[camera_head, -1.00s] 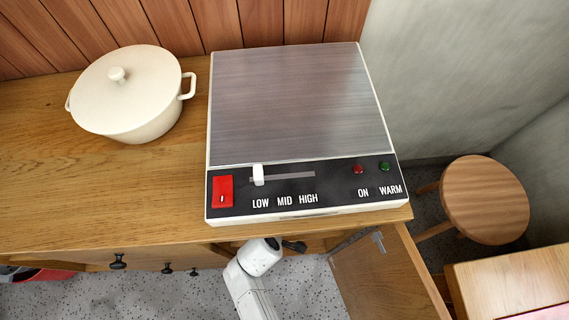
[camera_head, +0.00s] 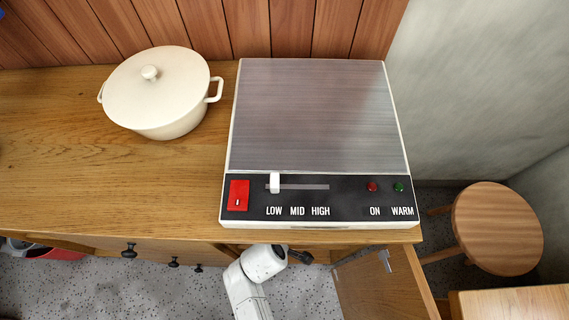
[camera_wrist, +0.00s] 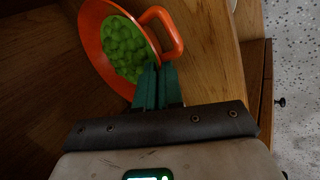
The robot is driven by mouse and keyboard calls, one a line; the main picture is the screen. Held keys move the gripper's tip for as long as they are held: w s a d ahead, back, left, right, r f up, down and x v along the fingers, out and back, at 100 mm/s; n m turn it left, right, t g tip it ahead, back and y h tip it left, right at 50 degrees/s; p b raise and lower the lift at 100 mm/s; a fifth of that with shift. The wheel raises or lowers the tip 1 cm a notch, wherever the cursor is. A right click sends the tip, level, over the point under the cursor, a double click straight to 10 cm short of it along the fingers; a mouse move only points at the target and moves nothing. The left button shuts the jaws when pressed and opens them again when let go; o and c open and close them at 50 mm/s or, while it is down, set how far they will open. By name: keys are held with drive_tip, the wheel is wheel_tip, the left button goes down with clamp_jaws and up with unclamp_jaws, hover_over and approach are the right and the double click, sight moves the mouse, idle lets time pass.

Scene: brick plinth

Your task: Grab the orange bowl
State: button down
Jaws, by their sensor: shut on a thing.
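The orange bowl (camera_wrist: 92,38) shows in the wrist view, with a loop handle and a heap of round green pieces (camera_wrist: 125,48) inside. It is inside a dark wooden cabinet space and looks tilted in this view. My gripper (camera_wrist: 158,72) is shut on the bowl's near rim, just below the handle. The fingers hide the part of the rim they hold. In the head view the bowl and my gripper are hidden under the counter; only my white arm shows in front of it.
An open cabinet door (camera_head: 385,285) hangs at the right of the arm. Above, the counter (camera_head: 60,150) bears a cream lidded pot (camera_head: 165,110) and a hot plate (camera_head: 315,120). A round stool (camera_head: 497,230) stands at the right.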

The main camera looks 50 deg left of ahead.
drive_tip(key=s+d+r+p, duration=0.2)
drive_tip(key=s+d+r, duration=0.2)
drive_tip(key=s+r, duration=0.5)
drive_tip(key=shift+s+d+r, duration=0.2)
drive_tip(key=shift+s+d, duration=0.1)
drive_tip(key=shift+s, duration=1.3)
